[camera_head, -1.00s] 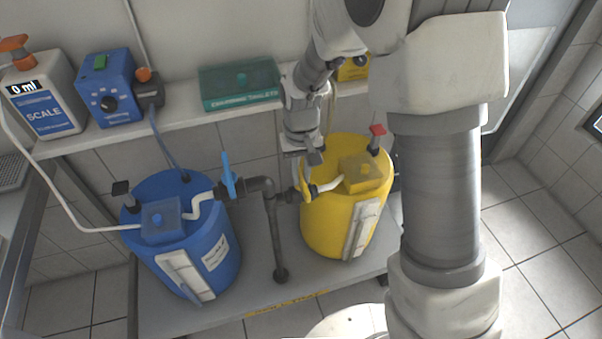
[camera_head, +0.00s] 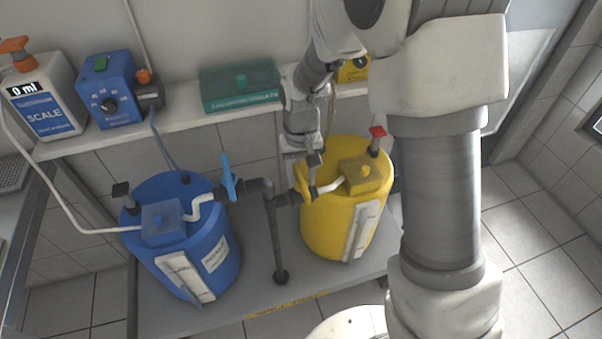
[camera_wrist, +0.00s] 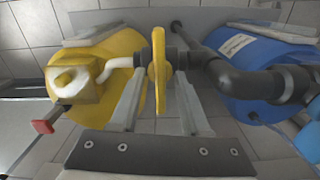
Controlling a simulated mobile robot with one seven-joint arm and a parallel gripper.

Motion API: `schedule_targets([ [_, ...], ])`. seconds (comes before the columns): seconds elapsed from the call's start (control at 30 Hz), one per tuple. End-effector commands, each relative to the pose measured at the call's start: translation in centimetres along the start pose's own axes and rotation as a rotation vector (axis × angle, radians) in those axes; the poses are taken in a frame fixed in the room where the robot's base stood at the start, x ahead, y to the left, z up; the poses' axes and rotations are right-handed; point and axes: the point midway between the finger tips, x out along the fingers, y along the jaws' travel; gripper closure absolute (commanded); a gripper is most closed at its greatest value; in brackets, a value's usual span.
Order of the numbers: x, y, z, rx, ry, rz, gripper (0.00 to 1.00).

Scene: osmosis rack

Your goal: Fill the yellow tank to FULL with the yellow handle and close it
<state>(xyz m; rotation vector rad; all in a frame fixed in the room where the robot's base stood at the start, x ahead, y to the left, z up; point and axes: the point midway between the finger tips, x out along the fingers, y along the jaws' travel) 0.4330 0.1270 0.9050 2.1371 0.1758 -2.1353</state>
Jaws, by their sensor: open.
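The yellow tank (camera_head: 325,222) stands on the low bench in the head view, with a pale level strip (camera_head: 361,232) on its front. It also shows at the left of the wrist view (camera_wrist: 112,50). The yellow handle (camera_wrist: 157,70) sits on the dark pipe, upright in the wrist view; in the head view it is a yellow sliver (camera_head: 302,180) partly hidden by my gripper. My gripper (camera_wrist: 160,98) is open, with its two fingers on either side of the handle. I cannot tell whether either finger touches it. The liquid level is not readable.
The blue tank (camera_head: 205,245) with a blue handle (camera_head: 228,176) stands to the left, joined by the dark pipe (camera_head: 276,240). A red-topped valve (camera_head: 377,134) rises behind the yellow tank. A shelf above holds the scale bottle (camera_head: 45,98), a blue dosing unit (camera_head: 110,92) and a green box (camera_head: 240,88).

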Motion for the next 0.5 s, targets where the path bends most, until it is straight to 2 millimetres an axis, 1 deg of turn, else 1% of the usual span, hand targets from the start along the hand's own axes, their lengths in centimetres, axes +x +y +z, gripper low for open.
schedule_targets([
  [0.13,-0.7,0.0,-0.1,-0.001,0.002,0.000,0.54],
  [0.23,-2.1,0.0,-0.1,-0.001,0.004,0.000,0.54],
  [0.37,-5.1,0.0,-0.1,0.000,0.006,-0.001,0.54],
  [0.5,-8.6,0.0,-0.1,0.000,0.005,-0.001,0.54],
])
